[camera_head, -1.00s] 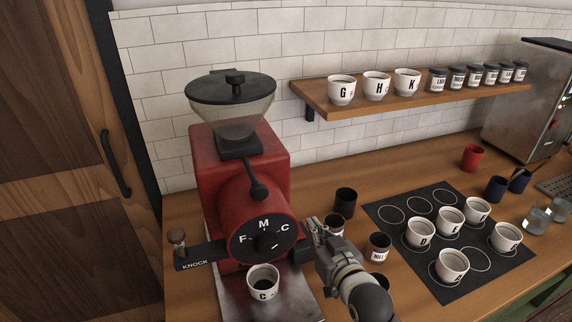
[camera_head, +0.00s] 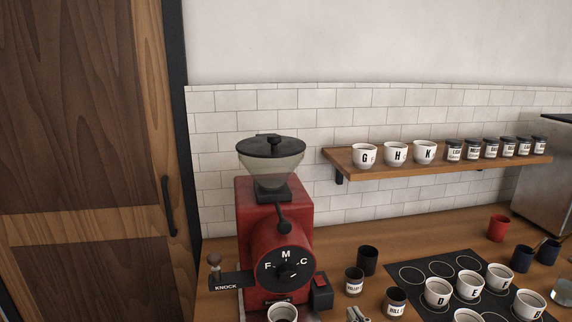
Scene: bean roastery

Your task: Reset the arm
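Only the tip of my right gripper (camera_head: 357,314) shows, at the bottom edge of the head view. It is to the right of the red grinder (camera_head: 262,218), apart from it, and in front of a small dark labelled jar (camera_head: 354,281). The rest of the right arm is cut off, and I cannot tell whether its fingers are open or shut. My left gripper is not in view.
A white cup (camera_head: 283,312) stands in front of the grinder, partly cut off. Dark jars, including one labelled (camera_head: 395,301), stand to the right. Lettered cups, including D (camera_head: 437,293), sit on the black mat (camera_head: 412,275). A wooden shelf (camera_head: 345,166) holds cups and jars.

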